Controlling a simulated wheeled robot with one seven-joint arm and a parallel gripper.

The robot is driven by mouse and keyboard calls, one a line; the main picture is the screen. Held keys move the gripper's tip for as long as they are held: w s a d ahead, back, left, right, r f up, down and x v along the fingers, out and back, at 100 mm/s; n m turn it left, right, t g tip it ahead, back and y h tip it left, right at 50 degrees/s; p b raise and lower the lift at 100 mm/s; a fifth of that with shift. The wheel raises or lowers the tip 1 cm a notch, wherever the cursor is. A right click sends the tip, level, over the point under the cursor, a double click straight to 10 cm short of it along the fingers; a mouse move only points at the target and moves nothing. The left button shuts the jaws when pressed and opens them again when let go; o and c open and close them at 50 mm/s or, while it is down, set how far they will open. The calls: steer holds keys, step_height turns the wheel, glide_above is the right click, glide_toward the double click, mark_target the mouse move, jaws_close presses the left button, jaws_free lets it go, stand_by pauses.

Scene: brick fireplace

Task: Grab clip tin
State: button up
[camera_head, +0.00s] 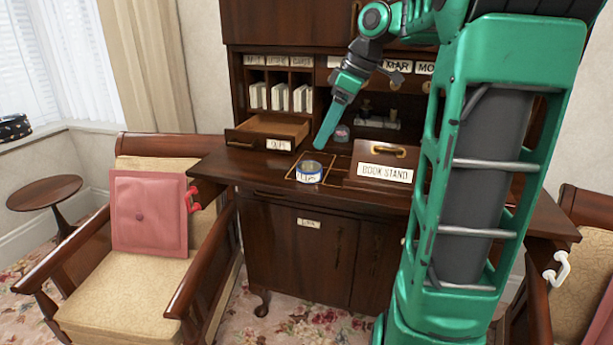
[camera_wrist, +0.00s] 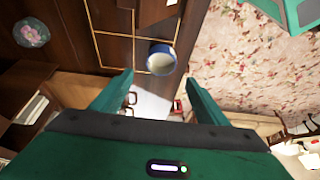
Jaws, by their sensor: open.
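The clip tin (camera_head: 309,172) is a small round tin with a pale lid and a blue band with lettering. It stands on the wooden desk top (camera_head: 254,168) inside a thin yellow outlined square. It also shows in the wrist view (camera_wrist: 161,58), ahead of the fingers and slightly right of the gap's middle. My gripper (camera_head: 322,142) is above the desk, above and behind the tin in the head view. In the wrist view my gripper (camera_wrist: 157,85) has its two green fingers wide apart with nothing between them. The tin is apart from the fingers.
A wooden box labelled BOOK STAND (camera_head: 384,173) stands right of the tin. An open drawer (camera_head: 267,133) juts out to the left behind it. A round jar with a pink flower top (camera_head: 342,132) stands farther back. Armchairs flank the desk.

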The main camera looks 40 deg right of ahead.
mark_target(312, 163)
steer(key=x, duration=1)
steer(key=shift+s+f, duration=0.1)
steer(key=shift+f, duration=0.2)
steer(key=c, duration=1.1)
